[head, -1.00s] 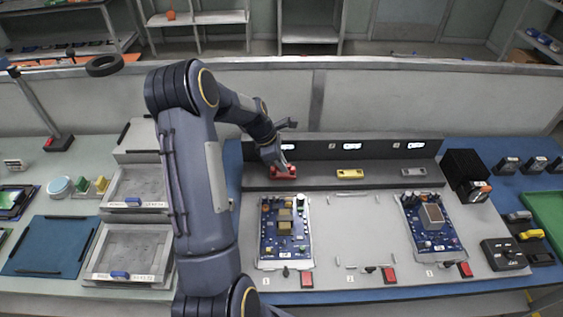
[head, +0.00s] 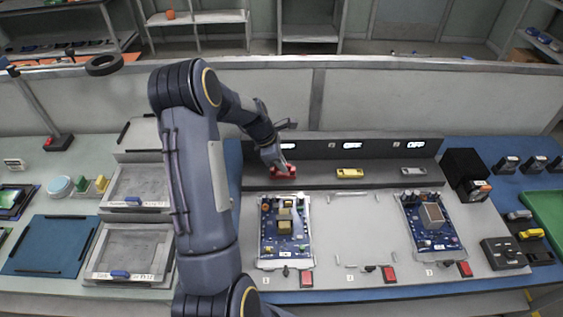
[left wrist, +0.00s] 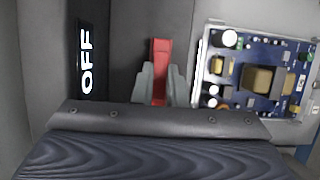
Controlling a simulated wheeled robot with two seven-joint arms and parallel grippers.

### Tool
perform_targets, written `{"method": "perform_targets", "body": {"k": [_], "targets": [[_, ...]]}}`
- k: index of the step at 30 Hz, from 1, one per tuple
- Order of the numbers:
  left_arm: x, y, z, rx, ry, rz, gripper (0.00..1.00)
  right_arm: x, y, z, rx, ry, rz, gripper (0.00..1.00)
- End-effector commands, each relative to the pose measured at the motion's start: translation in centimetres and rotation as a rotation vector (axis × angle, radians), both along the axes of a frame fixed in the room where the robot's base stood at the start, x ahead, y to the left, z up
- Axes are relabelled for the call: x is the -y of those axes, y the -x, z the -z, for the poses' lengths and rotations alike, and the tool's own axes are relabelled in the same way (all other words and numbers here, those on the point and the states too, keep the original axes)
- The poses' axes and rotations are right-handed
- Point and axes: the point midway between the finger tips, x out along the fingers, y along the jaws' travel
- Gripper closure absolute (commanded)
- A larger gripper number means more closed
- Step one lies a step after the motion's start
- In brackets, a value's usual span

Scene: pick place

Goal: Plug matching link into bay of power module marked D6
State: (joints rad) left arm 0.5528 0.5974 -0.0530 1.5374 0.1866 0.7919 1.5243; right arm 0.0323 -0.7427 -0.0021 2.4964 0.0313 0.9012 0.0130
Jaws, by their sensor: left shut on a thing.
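My left gripper (head: 277,160) is at the left end of the grey ledge, below the leftmost display. It is shut on a red link (head: 284,171). In the left wrist view the red link (left wrist: 161,58) stands between the two grey fingers of the gripper (left wrist: 160,82). I cannot tell whether the link is clear of the ledge. A blue power module board (head: 284,228) lies just in front of it, and it also shows in the left wrist view (left wrist: 240,70). A second board (head: 430,222) lies to the right. Their markings are too small to read. My right gripper is not in view.
A yellow link (head: 349,173) and a grey link (head: 413,171) sit on the ledge (head: 315,178). OFF displays (head: 352,146) line its back wall. Red switches (head: 389,273) stand along the front. A black box (head: 465,173) is at the right. The middle board place is empty.

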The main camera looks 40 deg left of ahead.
Motion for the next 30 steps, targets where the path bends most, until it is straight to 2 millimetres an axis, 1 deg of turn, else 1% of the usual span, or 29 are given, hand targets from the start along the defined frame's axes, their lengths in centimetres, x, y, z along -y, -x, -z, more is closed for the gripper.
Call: {"method": "perform_targets", "body": {"k": [17, 30], "targets": [[0.01, -0.01, 0.12, 0.001, 0.001, 0.000, 1.00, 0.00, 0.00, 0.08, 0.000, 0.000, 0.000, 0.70], [0.03, -0.01, 0.70, -0.001, 0.001, 0.000, 1.00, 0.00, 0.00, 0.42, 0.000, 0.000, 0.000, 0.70]]}}
